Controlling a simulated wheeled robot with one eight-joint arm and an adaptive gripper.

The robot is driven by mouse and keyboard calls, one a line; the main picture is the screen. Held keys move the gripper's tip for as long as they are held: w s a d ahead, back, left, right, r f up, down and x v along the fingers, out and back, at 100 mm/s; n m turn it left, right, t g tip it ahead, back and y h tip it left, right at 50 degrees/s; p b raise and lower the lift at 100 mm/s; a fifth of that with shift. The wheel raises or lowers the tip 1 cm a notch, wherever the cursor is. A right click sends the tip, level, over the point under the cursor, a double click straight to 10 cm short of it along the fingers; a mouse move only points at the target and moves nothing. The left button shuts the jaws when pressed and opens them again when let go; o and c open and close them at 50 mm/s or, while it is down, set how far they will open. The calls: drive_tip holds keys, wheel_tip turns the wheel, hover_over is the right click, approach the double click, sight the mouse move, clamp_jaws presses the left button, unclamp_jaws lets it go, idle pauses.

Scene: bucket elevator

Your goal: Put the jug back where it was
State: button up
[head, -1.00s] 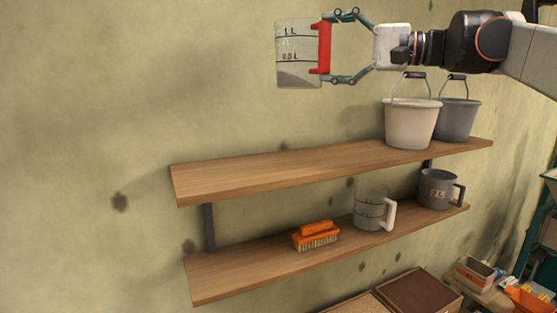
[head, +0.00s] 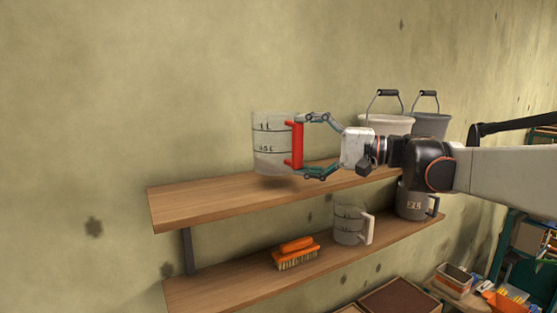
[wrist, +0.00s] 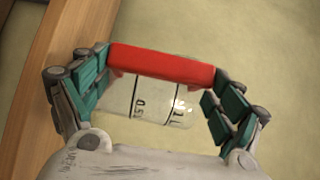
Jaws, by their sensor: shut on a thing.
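The jug (head: 271,143) is clear, with level marks and a red handle. In the head view it is upright, just above or at the upper shelf (head: 215,196); I cannot tell whether its base touches the board. My gripper (head: 302,147) comes from the right and is shut on the red handle. In the wrist view the red handle (wrist: 162,65) lies across between the two fingers, with the clear jug body (wrist: 150,100) showing marks beyond it. The wooden shelf edge (wrist: 60,70) runs along the left of the wrist view.
Two buckets, one pale (head: 386,124) and one grey (head: 430,124), stand on the upper shelf at right, partly behind my arm. The lower shelf holds an orange brush (head: 296,253), a clear jug with white handle (head: 350,225) and a grey jug (head: 412,204). The upper shelf's left end is bare.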

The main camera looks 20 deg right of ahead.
drive_tip(key=shift+f, duration=1.95)
drive_tip(key=shift+f, duration=0.2)
drive_tip(key=o, duration=0.9)
drive_tip(key=shift+c, duration=0.2)
drive_tip(key=shift+r, duration=0.1)
drive_tip(key=b, duration=0.2)
approach(302, 163)
drive_tip(key=shift+d, duration=1.2)
